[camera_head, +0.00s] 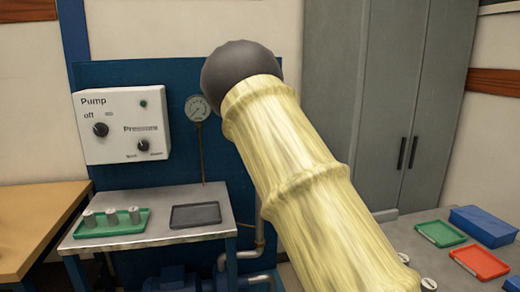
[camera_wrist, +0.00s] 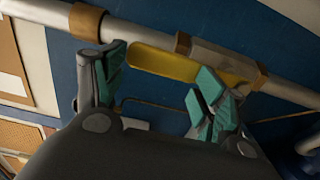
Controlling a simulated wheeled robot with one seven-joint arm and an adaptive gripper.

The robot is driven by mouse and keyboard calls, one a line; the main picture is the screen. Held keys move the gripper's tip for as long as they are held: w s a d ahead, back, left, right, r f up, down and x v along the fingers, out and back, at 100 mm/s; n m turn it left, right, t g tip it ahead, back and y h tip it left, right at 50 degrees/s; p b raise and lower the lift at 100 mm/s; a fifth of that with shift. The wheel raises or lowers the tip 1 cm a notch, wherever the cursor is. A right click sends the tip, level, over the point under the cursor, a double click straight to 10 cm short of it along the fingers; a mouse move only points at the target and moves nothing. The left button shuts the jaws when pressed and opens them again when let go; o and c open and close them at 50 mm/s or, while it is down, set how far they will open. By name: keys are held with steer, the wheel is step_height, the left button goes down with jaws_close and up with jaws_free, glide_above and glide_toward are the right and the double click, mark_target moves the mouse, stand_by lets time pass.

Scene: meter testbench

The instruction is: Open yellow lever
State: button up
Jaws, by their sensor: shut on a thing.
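The yellow lever (camera_wrist: 165,64) shows in the wrist view, lying along a grey pipe (camera_wrist: 140,30) that crosses the top of the picture. Its right part passes behind the right finger. My gripper (camera_wrist: 160,72) has its teal fingers on either side of the lever and is shut on it. The exact contact is hard to see. In the head view my arm covers the middle, and the lever and my gripper are hidden.
A pump control box (camera_head: 127,125) and a pressure gauge (camera_head: 198,108) are on the blue panel. A metal table (camera_head: 150,232) holds a green tray (camera_head: 112,231) with cylinders and a dark tray (camera_head: 195,215). Green, red and blue containers stand at the right.

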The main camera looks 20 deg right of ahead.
steer(key=o, duration=1.1)
steer(key=shift+w+r, duration=0.15)
steer(key=shift+r, duration=0.5)
steer(key=shift+c, duration=0.2)
steer(key=o, duration=0.3)
steer(key=shift+w+f, duration=0.1)
steer(key=shift+f, duration=0.05)
steer(key=shift+o, duration=0.5)
steer(key=shift+f, duration=0.35)
steer(key=v, duration=1.2)
steer(key=shift+d, duration=0.1)
steer(key=shift+f, duration=0.1)
